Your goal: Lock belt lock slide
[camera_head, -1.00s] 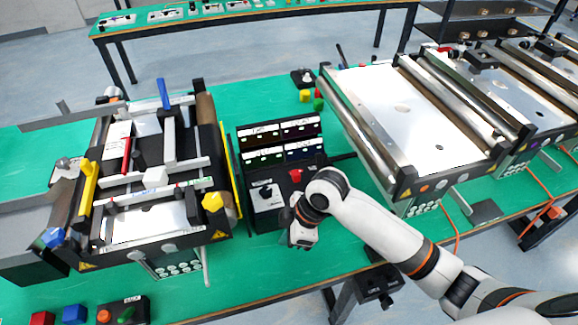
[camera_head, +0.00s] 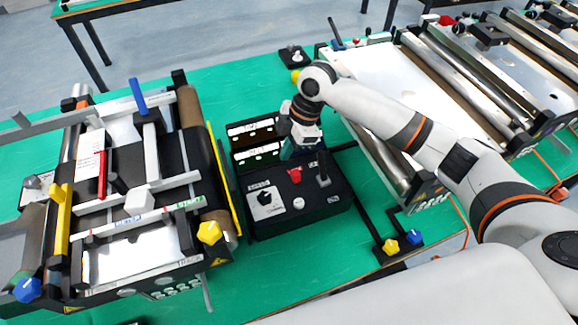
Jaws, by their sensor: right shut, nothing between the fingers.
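The black control box (camera_head: 310,216) stands on the green table, between the left mini conveyor and the right one. Its top carries a white plate with a dark knob (camera_head: 265,198), a red knob (camera_head: 295,174), a white button (camera_head: 299,203) and an upright dark lever (camera_head: 323,170). I cannot tell which part is the belt lock slide; the labels are too small to read. My right gripper (camera_head: 287,153) points down at the back of this box, beside its dark display panel (camera_head: 252,143). It is shut and empty; my arm hides part of the panel. My left gripper is out of view.
The left conveyor (camera_head: 135,200) has a yellow knob (camera_head: 209,232), red and blue levers and metal bars. The right conveyor (camera_head: 385,85) stands close behind my right arm. Yellow (camera_head: 390,246) and blue knobs sit near the front edge.

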